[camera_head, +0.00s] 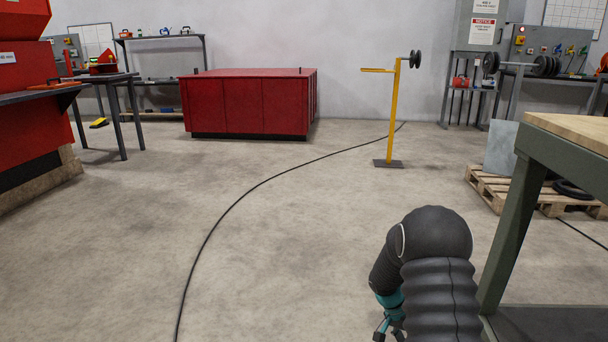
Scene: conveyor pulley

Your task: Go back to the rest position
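My gripper (390,326) shows at the bottom of the head view, right of the middle, below the bent black-sleeved arm. Only a small part of it, dark with teal, is visible. Its fingertips are cut off or too small to tell whether it is open or shut. I see nothing clearly held in it. A yellow stand (393,115) with dark pulley wheels (415,60) at its top stands further off on the floor, well apart from the gripper.
A green-framed workbench (513,225) stands close on the right of my arm. A pallet (490,188) lies behind it. A red cabinet (255,103) stands at the back wall. A black cable (240,199) crosses the floor. The middle and left floor is mostly clear.

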